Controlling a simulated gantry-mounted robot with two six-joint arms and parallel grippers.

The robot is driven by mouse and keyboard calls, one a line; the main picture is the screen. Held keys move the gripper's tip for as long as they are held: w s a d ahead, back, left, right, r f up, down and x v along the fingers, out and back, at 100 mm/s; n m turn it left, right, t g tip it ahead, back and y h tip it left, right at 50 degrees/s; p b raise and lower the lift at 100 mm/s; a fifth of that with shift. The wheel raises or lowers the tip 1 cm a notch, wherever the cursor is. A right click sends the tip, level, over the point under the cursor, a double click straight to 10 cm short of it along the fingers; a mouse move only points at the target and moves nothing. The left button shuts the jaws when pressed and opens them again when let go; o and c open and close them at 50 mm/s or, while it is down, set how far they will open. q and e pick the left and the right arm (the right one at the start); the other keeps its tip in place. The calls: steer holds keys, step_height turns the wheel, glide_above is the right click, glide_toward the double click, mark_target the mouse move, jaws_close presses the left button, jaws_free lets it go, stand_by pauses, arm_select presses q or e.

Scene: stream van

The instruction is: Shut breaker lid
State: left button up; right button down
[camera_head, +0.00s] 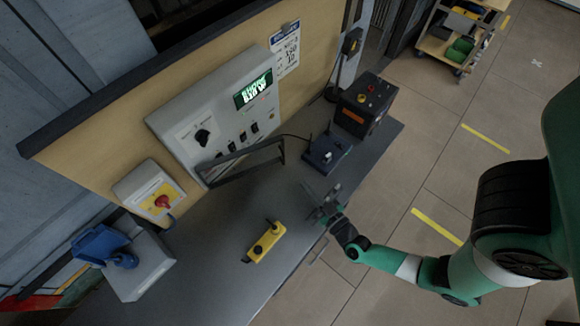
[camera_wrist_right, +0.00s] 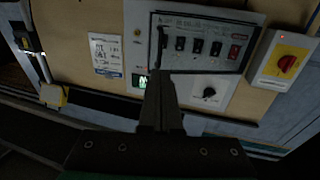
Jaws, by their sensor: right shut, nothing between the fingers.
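The breaker lid (camera_head: 240,160) is a dark frame on the lower part of the grey control panel (camera_head: 178,118). In the head view it stands out from the panel over the bench, so it looks open. In the right wrist view the dark lid frame (camera_wrist_right: 205,70) shows around a row of breaker switches (camera_wrist_right: 198,46), with the panel upside down. My right gripper (camera_head: 318,205) is shut and empty, above the bench's front edge, to the right of the lid and apart from it. Its closed fingers (camera_wrist_right: 160,95) point toward the panel in the wrist view. My left gripper is not in view.
A yellow pendant (camera_head: 264,242) lies on the grey bench (camera_head: 215,265). A blue device (camera_head: 326,153) and a black box with buttons (camera_head: 364,105) stand at the right. A red-knob switch box (camera_head: 148,191) is left of the panel. Bench space between lid and pendant is clear.

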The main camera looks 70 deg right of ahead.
mark_target(284, 160)
steer(key=b+x, duration=0.1)
steer(key=x, duration=0.8)
steer(key=shift+w+d, duration=0.1)
steer(key=shift+d, duration=0.1)
